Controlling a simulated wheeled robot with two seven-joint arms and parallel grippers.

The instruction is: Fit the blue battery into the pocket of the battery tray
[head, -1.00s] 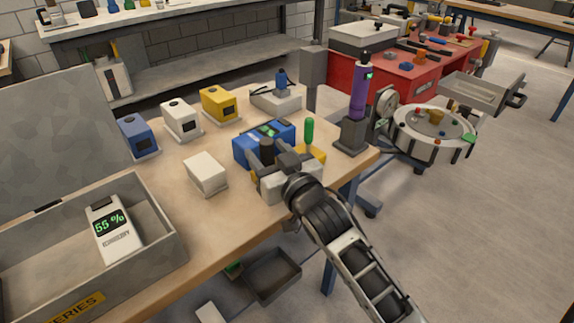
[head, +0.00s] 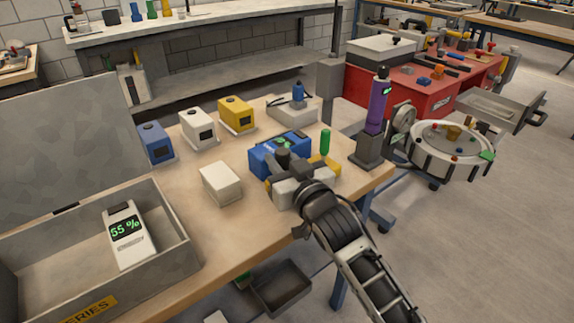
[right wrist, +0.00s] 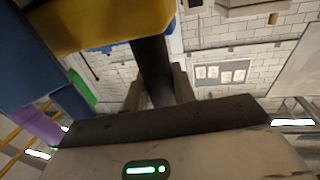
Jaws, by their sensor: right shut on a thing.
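A blue block (head: 265,163) with green marks on its dark top stands on the wooden workbench and looks like the blue battery, though I cannot be sure. A yellow piece (head: 327,165) is beside it. My right gripper (head: 285,180) is at the block's near side, shut on a dark round post (head: 283,157). In the right wrist view the dark post (right wrist: 153,68) runs between the fingers, below a yellow part (right wrist: 110,22) and right of blue faces (right wrist: 25,60). The tray pocket cannot be made out. My left gripper is out of view.
A grey bin (head: 180,225) with a partly visible "ERIES" label holds a white device (head: 127,237) reading 55 %. A white box (head: 221,184), blue, white and yellow units, and a purple bottle (head: 378,103) stand around. Bare wood lies at front centre.

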